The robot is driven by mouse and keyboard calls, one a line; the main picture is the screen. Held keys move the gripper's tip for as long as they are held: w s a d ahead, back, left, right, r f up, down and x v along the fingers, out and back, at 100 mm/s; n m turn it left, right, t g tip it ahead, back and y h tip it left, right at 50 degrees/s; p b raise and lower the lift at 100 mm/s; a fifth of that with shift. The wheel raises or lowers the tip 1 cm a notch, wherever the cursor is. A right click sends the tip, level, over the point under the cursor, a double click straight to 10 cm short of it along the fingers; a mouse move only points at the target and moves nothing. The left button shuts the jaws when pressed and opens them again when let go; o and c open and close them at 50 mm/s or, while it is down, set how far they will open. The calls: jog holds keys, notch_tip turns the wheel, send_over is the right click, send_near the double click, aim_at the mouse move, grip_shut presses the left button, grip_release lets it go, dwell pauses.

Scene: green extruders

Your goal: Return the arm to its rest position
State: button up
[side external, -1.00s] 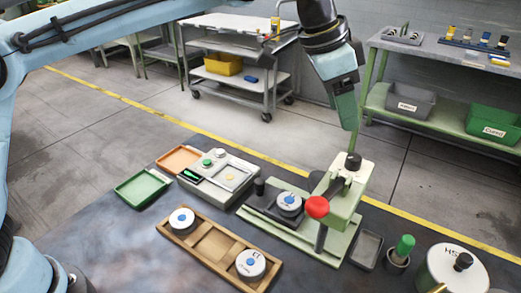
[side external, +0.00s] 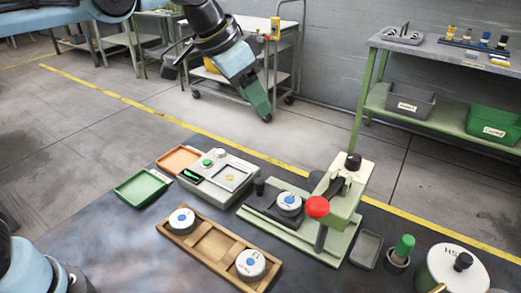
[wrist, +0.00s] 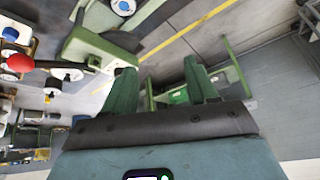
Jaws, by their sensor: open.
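My gripper (side external: 266,116) hangs in the air above and behind the table, tilted down to the right, with nothing near its tips. In the wrist view my gripper (wrist: 160,85) shows two green fingers spread apart with nothing between them. Below it on the table stands a green press (side external: 343,200) with a red ball handle. A white disc with a blue centre (side external: 289,202) sits at the press base. Two similar discs (side external: 182,220) lie in a wooden tray (side external: 216,246).
A control box (side external: 222,176), a green tray (side external: 143,188) and an orange tray (side external: 179,159) are at the table's back left. A green-topped peg (side external: 403,248) and a white pot (side external: 452,270) stand at the right. A cart (side external: 290,80) and a shelf bench (side external: 440,50) stand behind.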

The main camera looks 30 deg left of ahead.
jog(key=s+a+f+n+t+y, duration=0.2)
jog(key=s+a+f+n, duration=0.4)
jog(key=s+a+f, duration=0.5)
jog(key=s+a, duration=0.2)
jog(key=shift+a+f, duration=0.35)
jog(key=shift+a, duration=0.05)
